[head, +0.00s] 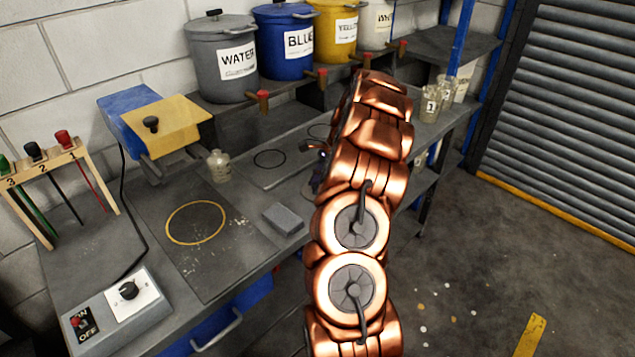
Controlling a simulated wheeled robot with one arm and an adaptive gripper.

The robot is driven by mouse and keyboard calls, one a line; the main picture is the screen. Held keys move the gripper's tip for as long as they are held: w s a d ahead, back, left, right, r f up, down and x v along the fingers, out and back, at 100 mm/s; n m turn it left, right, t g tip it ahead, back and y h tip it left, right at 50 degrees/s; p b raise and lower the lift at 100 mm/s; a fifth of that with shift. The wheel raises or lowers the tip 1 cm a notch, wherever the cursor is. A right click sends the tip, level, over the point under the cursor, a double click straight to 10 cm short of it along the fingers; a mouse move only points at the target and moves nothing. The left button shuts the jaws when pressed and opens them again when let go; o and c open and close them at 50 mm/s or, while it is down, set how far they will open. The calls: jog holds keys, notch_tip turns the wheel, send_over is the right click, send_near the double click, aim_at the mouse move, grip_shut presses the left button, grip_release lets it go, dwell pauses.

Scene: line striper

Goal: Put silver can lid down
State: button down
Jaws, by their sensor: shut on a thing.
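My copper-coloured arm crosses the middle of the view and hides most of my gripper (320,168). Only a dark part of the gripper shows at the arm's left edge, above the grey bench. A small sliver of grey metal, seemingly the silver can lid (311,187), shows beside it at the arm's edge. The gripper is shut on it. The rest of the lid is hidden, and I cannot tell whether it touches the bench.
The bench (160,230) bears a yellow ring (195,222), a grey block (283,219), a small jar (219,166) and a switch box (120,305). Labelled paint cans, including a blue one (284,40), stand on the shelf behind. More jars (431,103) stand at right.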

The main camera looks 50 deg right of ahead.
jog(key=c, duration=0.9)
grip_release()
jog(key=shift+b+v, duration=1.95)
jog(key=shift+v, duration=4.05)
jog(key=shift+a+r, duration=0.1)
